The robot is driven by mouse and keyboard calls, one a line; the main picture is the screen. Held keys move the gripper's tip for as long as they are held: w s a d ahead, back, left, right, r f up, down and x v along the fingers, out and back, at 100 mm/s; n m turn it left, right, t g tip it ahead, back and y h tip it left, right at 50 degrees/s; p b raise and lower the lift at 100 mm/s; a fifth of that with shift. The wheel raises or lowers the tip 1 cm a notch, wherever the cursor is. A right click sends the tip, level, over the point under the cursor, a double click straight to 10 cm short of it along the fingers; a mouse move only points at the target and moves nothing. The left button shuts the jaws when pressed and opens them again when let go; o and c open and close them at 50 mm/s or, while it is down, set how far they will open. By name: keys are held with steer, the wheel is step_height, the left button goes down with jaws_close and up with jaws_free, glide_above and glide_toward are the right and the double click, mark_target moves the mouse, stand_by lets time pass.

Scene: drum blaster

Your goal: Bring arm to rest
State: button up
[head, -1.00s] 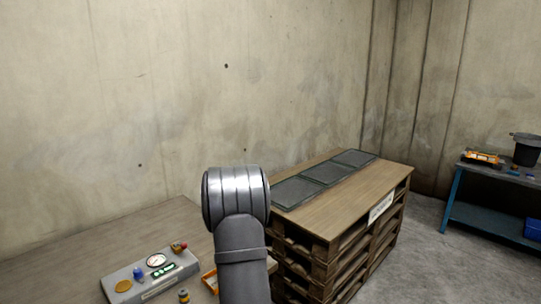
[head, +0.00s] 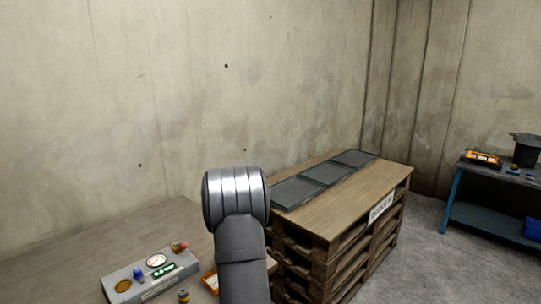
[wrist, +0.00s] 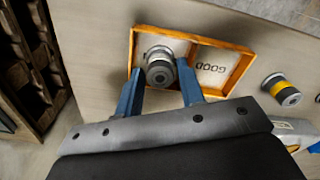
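My gripper (wrist: 160,78) shows in the wrist view with two blue fingers spread apart. It is open. A grey ringed cylinder (wrist: 160,68) lies between and just beyond the fingertips, and I see gaps beside it. It stands in the left compartment of an orange-rimmed tray (wrist: 205,39); the right compartment is marked "GOOD". In the head view only my arm's grey links show, and my gripper is hidden. A corner of the tray (head: 209,281) shows beside my arm there.
A grey panel (head: 152,277) with a round gauge sits on the table (head: 60,255). A yellow-banded cylinder (wrist: 282,89) stands right of the tray. A pallet stack (head: 375,205) with dark plates is right of my arm. A blue bench (head: 495,190) stands far right.

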step_height(320, 180, down, 2)
steer(key=shift+f, duration=0.1)
steer(key=r, duration=0.5)
steer(key=shift+s+d+r, duration=0.1)
steer(key=shift+d+r, duration=0.1)
steer(key=shift+d, duration=0.2)
steer(key=s+d+r, duration=0.4)
steer(key=d+r, duration=0.2)
steer(key=d, duration=0.4)
steer(key=s+a+n, duration=0.3)
steer(key=s+a, duration=0.1)
steer(key=a, duration=1.5)
steer(key=s+a+r+n, duration=0.1)
steer(key=s+a+n, duration=0.1)
steer(key=a, duration=1.7)
steer(key=shift+s+n, duration=0.4)
steer(key=shift+s, duration=0.45)
steer(key=shift+d+r, duration=0.15)
steer(key=w+d+m, duration=0.1)
steer(key=w+d, duration=0.2)
steer(key=d, duration=0.7)
steer(key=w+d+r+m, duration=0.1)
steer(key=w+d, duration=0.2)
steer(key=d, duration=0.6)
steer(key=shift+w+d+r+m, duration=0.25)
steer(key=shift+w+d+m, duration=0.05)
steer(key=shift+d, duration=0.1)
